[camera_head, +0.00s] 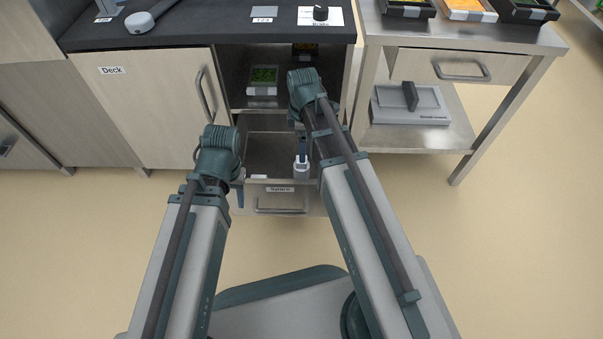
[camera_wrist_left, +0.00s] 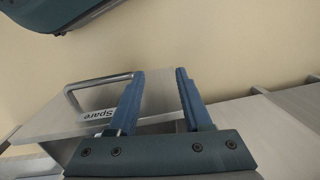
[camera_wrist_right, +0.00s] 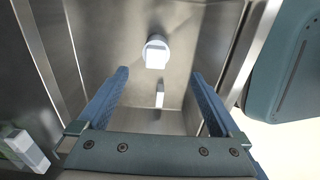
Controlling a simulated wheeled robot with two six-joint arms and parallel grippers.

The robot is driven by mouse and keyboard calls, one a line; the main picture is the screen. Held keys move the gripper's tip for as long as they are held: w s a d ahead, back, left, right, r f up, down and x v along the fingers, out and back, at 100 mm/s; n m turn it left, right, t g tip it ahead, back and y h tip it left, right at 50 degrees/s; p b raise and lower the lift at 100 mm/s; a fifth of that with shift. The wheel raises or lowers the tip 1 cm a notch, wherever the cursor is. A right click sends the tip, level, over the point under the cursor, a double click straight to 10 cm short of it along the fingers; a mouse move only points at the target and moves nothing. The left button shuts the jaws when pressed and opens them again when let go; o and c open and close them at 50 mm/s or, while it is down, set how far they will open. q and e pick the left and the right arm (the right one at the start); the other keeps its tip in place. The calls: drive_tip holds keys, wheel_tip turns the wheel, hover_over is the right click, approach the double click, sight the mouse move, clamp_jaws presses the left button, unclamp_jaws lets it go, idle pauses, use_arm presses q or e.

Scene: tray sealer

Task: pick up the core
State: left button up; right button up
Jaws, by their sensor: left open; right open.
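A white core (camera_head: 302,168) stands in the open steel drawer labelled Spare (camera_head: 262,145), towards its right side. In the right wrist view the core (camera_wrist_right: 157,50) appears as a round white piece with a flat-sided part, beyond my fingertips. My right gripper (camera_wrist_right: 160,75) is open and empty over the drawer, its fingers apart on either side of the core's line; in the head view the arm partly hides it. My left gripper (camera_head: 240,193) is open and empty at the drawer's left front corner. The left wrist view shows the drawer front and handle (camera_wrist_left: 72,98) beside its fingers.
A shelf above the drawer holds a tray with green contents (camera_head: 263,80). The black worktop (camera_head: 200,30) lies above it. A closed cabinet door marked Deck (camera_head: 150,100) is on the left. A steel table (camera_head: 450,35) stands on the right. The floor before the drawer is clear.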

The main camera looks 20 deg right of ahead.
drive_tip(key=b, duration=0.4)
hover_over(301, 170)
drive_tip(key=w, duration=0.1)
drive_tip(key=f, duration=0.4)
drive_tip(key=shift+d+f, duration=0.3)
drive_tip(key=shift+d, duration=0.1)
drive_tip(key=shift+p, duration=0.3)
drive_tip(key=shift+f, duration=0.1)
drive_tip(key=f+b, duration=0.5)
drive_tip(key=shift+w, duration=0.4)
drive_tip(key=c, duration=1.5)
drive_tip(key=shift+r, duration=0.1)
